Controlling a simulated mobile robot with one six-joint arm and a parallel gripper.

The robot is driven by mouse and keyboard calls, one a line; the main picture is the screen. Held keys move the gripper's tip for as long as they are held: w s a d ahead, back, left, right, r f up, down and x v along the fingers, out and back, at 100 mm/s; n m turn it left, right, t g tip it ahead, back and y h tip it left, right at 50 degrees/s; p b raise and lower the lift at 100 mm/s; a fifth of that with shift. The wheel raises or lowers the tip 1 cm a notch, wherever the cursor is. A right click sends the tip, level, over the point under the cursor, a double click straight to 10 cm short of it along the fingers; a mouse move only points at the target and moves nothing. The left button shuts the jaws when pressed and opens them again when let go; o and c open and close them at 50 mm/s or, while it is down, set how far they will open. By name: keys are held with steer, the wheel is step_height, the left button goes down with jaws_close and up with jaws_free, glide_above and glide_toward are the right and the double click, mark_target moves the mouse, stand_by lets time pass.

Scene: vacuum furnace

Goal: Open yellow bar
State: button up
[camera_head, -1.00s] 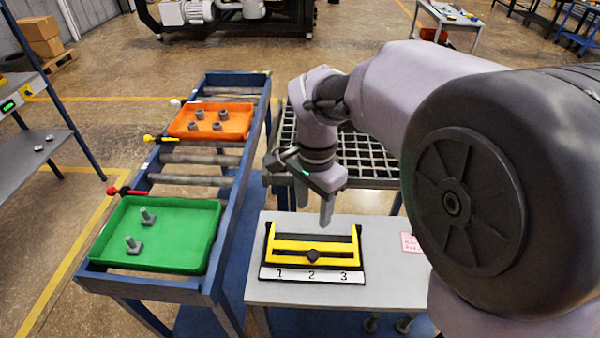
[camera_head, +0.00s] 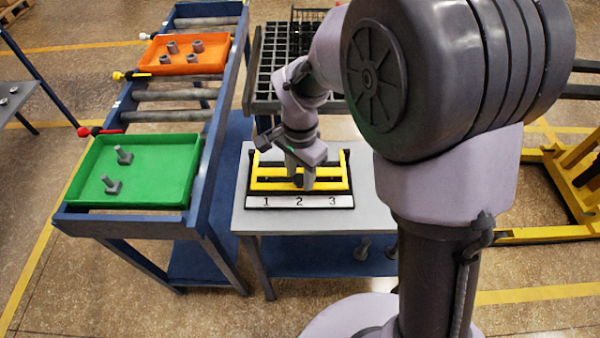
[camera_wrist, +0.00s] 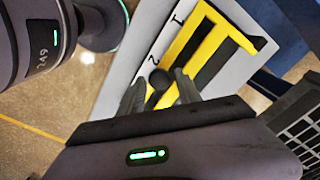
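The yellow bar (camera_head: 268,186) lies across a black-based fixture on a small grey table, with upright yellow ends. Whether the fingers touch the bar or knob cannot be told.
A blue roller stand on the left carries a green tray (camera_head: 150,188) with bolts and an orange tray (camera_head: 210,62) with several metal parts. A dark grid rack (camera_head: 268,62) stands behind the table. A yellow frame (camera_head: 560,190) stands at right. The grey tabletop (camera_head: 370,200) has bare room beside the fixture.

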jaws_close()
stand_by(1.2)
